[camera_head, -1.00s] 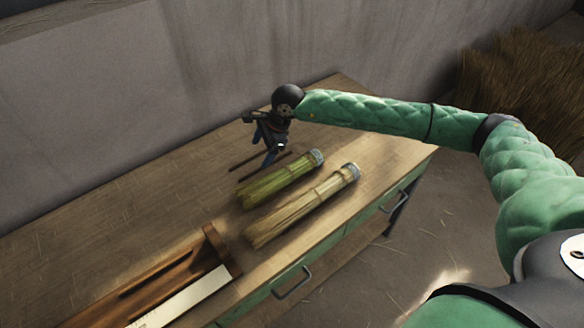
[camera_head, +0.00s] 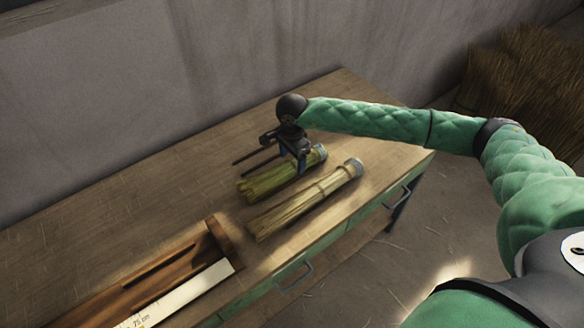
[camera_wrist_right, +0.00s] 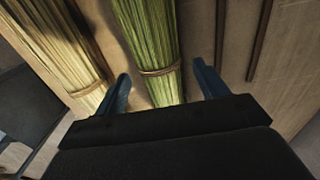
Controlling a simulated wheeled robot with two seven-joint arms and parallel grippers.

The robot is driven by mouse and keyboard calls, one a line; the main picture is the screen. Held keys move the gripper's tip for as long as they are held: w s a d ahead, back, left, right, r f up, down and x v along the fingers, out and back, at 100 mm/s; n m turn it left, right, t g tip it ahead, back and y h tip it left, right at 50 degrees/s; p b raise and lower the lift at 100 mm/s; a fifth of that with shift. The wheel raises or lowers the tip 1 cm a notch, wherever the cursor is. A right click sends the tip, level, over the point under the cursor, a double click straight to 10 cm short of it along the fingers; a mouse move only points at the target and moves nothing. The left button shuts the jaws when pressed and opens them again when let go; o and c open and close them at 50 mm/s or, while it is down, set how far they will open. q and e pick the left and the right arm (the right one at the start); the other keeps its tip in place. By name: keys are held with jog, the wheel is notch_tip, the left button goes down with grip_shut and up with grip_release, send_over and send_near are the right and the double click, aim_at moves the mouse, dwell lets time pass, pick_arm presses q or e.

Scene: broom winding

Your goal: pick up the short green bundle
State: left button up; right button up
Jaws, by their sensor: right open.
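The short green bundle (camera_head: 262,184) lies on the workbench, with a tie round it and a pale grey end at the upper right. My right gripper (camera_head: 296,168) is over this bundle, close to its tied part. In the right wrist view the green bundle (camera_wrist_right: 150,45) runs between the two open blue fingers (camera_wrist_right: 163,85), with nothing gripped. I cannot tell how far the fingertips reach down beside it. A longer, yellow bundle (camera_head: 300,203) lies next to it, nearer the front edge; it also shows in the right wrist view (camera_wrist_right: 60,45). My left gripper is not in view.
Two thin dark rods (camera_head: 252,157) lie on the bench behind the green bundle. A wooden trough (camera_head: 160,272) with a white measuring strip (camera_head: 190,292) is at the lower left. The back left of the workbench (camera_head: 130,190) is clear. Straw (camera_head: 525,80) is heaped at the upper right.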

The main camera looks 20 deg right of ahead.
aim_at(292, 163)
notch_tip(292, 163, down, 3)
jog(key=shift+f, duration=0.2)
jog(key=shift+s, duration=0.1)
jog(key=c, duration=1.1)
jog(key=shift+r, duration=0.1)
